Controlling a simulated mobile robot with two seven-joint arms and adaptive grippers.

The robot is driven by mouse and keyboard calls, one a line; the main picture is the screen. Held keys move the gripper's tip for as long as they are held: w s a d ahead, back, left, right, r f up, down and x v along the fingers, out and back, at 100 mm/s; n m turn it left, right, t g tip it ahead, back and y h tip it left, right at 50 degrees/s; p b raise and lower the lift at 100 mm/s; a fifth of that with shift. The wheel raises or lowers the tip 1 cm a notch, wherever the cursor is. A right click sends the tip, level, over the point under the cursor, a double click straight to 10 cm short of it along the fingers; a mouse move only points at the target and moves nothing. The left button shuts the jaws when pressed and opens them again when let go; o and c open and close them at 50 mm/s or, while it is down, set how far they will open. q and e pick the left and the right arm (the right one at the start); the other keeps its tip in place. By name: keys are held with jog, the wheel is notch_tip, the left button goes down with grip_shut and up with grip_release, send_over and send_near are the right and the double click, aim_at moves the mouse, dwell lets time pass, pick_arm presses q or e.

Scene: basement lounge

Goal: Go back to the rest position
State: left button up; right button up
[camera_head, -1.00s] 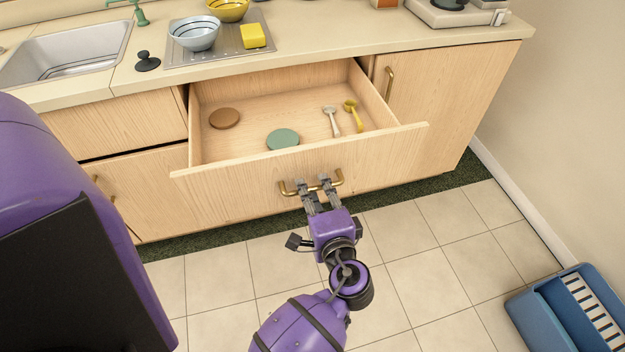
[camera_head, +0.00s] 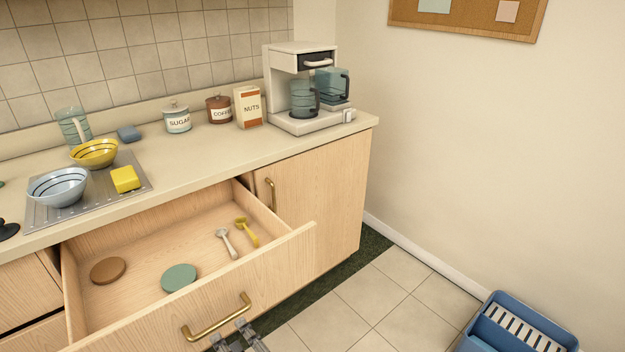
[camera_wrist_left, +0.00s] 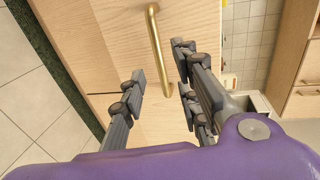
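My left gripper (camera_head: 234,337) shows only by its grey fingertips at the bottom edge of the head view, just below the brass handle (camera_head: 217,318) of the pulled-out drawer (camera_head: 130,245). In the left wrist view my left gripper (camera_wrist_left: 160,85) is open, its fingers apart. The brass handle (camera_wrist_left: 156,45) shows in the gap between them, and nothing is visibly clamped. Whether a finger touches the handle I cannot tell. My right gripper is out of view.
The open drawer holds a brown disc (camera_head: 108,270), a green disc (camera_head: 179,278) and two utensils. Bowls, a yellow sponge (camera_head: 125,178), canisters and a coffee maker (camera_head: 305,90) stand on the counter. A blue bin (camera_head: 520,325) stands on the floor at right; tiles between are clear.

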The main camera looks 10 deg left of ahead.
pick_arm(q)
jog(key=w+d+f+h, duration=0.2)
jog(key=d+f+h, duration=0.3)
jog(key=f, duration=0.1)
jog(key=s+d+f+n+h, duration=0.25)
jog(key=s+f+h, duration=0.25)
jog(key=s+f, duration=0.35)
jog(key=s+a+f+n+g+h, duration=0.1)
jog(key=s+a+f+n, duration=0.15)
jog(key=s, duration=0.75)
jog(key=s+a+f+n+g+h, duration=0.1)
jog(key=s+a+f+n+g, duration=0.2)
jog(key=s, duration=0.7)
notch_tip(320, 180, up, 13)
jog(key=w+t+p, duration=0.2)
jog(key=p, duration=1.1)
jog(key=shift+a, duration=0.15)
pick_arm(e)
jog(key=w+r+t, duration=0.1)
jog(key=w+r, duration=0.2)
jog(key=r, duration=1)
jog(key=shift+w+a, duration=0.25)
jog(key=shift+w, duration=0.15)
pick_arm(q)
jog(key=shift+w+r, duration=0.1)
jog(key=shift+w, duration=0.2)
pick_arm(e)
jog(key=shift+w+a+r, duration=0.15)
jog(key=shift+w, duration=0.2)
